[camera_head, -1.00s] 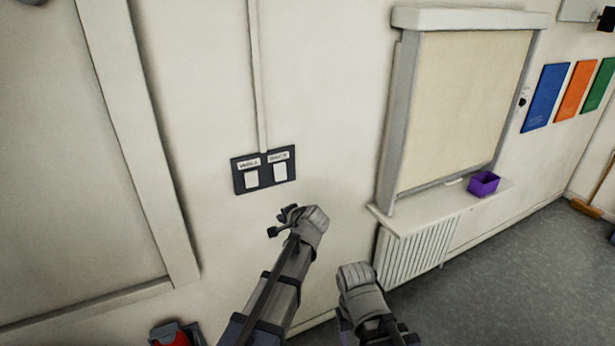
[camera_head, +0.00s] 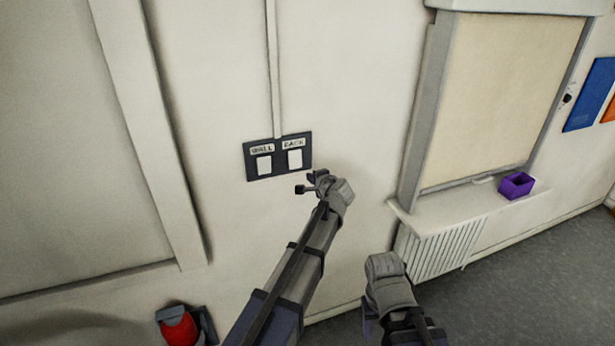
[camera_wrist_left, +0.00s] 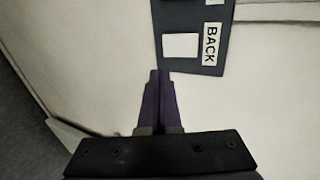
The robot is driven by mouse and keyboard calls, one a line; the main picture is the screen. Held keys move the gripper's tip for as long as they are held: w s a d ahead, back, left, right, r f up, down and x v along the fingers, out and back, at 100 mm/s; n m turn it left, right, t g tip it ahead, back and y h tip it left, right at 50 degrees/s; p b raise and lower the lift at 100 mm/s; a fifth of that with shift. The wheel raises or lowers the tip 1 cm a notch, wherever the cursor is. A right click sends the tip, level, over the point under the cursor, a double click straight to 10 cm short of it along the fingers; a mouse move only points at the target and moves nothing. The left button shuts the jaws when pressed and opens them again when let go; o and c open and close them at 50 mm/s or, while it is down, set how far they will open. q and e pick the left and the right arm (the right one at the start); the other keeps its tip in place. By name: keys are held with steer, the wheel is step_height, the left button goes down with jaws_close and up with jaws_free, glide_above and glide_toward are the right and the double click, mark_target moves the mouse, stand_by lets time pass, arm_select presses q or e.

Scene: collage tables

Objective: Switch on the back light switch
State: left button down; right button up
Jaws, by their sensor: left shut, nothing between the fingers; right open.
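The dark switch plate (camera_head: 278,168) on the wall carries two white rockers under labels. The left label reads "WALL" and the right one "BACK". The back light switch (camera_head: 295,160) is the right rocker; it also shows in the left wrist view (camera_wrist_left: 181,46) beside its "BACK" label. My left gripper (camera_head: 309,182) is just below and right of the plate, shut and empty. In the left wrist view its fingertips (camera_wrist_left: 160,72) appear at the plate's edge, near the back rocker; contact cannot be told. My right gripper (camera_head: 369,326) is low, mostly hidden by its wrist, away from the plate.
A conduit (camera_head: 272,70) runs up the wall from the plate. To the right are a window with a blind (camera_head: 500,95), a sill with a purple box (camera_head: 516,185), and a radiator (camera_head: 440,246). A red object (camera_head: 178,328) is at the lower left.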

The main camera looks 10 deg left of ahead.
arm_select(q)
steer(key=b, duration=0.3)
glide_toward(296, 167)
step_height(296, 167, down, 3)
steer(key=w+a, duration=0.1)
steer(key=w, duration=0.1)
steer(key=shift+w+a+r, duration=0.15)
steer(key=shift+w+a, duration=0.5)
steer(key=shift+w, duration=0.35)
steer(key=shift+w+a, duration=0.45)
steer(key=shift+w, duration=0.1)
steer(key=shift+w+a+f+b, duration=0.2)
steer(key=shift+w+f+b, duration=0.05)
steer(key=shift+b, duration=0.1)
steer(key=shift+r, duration=0.2)
